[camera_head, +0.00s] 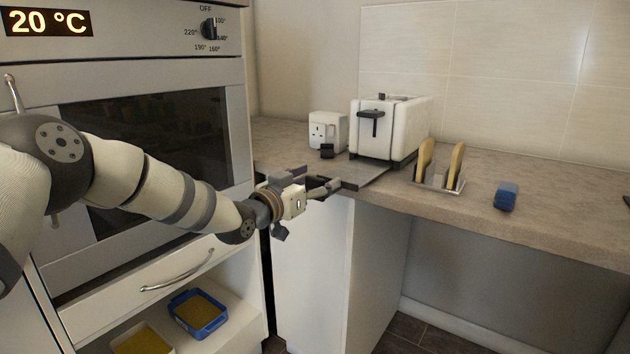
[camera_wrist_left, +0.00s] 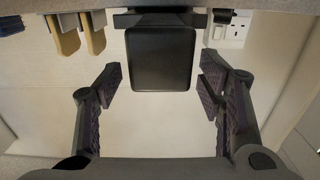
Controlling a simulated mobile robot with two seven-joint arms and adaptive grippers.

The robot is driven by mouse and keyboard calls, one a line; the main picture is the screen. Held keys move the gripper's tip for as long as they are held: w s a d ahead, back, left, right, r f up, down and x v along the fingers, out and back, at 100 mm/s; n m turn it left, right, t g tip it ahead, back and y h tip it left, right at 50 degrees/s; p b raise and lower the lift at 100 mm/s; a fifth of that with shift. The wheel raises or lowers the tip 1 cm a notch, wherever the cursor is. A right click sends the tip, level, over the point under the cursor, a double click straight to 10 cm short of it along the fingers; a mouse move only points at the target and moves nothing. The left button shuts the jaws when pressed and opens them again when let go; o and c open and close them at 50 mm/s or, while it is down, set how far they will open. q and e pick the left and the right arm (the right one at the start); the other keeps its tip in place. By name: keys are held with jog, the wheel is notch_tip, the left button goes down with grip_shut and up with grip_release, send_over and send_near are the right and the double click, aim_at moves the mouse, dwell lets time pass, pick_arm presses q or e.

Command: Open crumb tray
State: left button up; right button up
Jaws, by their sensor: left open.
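The white toaster (camera_head: 392,128) stands on the counter with its black lever facing me. Its dark, flat crumb tray (camera_head: 366,176) sticks out from under its front, over the counter's front edge. My left gripper (camera_head: 324,187) is at the counter edge just beside the tray's near end. In the left wrist view the tray (camera_wrist_left: 160,58) lies between the two spread fingers, with a gap on each side. The gripper is open and holds nothing. My right gripper is out of view.
A white wall socket box (camera_head: 327,131) with a plug stands left of the toaster. A rack (camera_head: 437,182) with bread slices (camera_head: 456,166) and a blue object (camera_head: 506,196) are to the right.

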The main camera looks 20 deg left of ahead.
pick_arm(q)
jog(key=v, duration=1.2)
jog(key=s+d+f+n+g+y+p, duration=0.15)
jog(key=s+f+g, duration=0.25)
jog(key=s+f, duration=0.7)
jog(key=s+d+f+n+g+y, duration=0.1)
jog(key=s+d+f+g, duration=0.35)
jog(key=f, duration=0.95)
jog(key=s+a+f+g+y, duration=0.15)
jog(key=s+f, duration=0.25)
jog(key=s, duration=0.4)
jog(key=s+a+f+g, duration=0.1)
jog(key=s+f+g, duration=0.25)
jog(key=s, duration=0.55)
jog(key=s+a+n+g+y+p, duration=0.1)
jog(key=s+a+g, duration=0.1)
jog(key=s, duration=0.8)
jog(key=s+a+f+n+g+y, duration=0.1)
jog(key=s+g, duration=0.3)
jog(key=s, duration=0.7)
jog(key=shift+a+f+p, duration=0.2)
jog(key=shift+a+p, duration=0.15)
jog(key=shift+a, duration=0.05)
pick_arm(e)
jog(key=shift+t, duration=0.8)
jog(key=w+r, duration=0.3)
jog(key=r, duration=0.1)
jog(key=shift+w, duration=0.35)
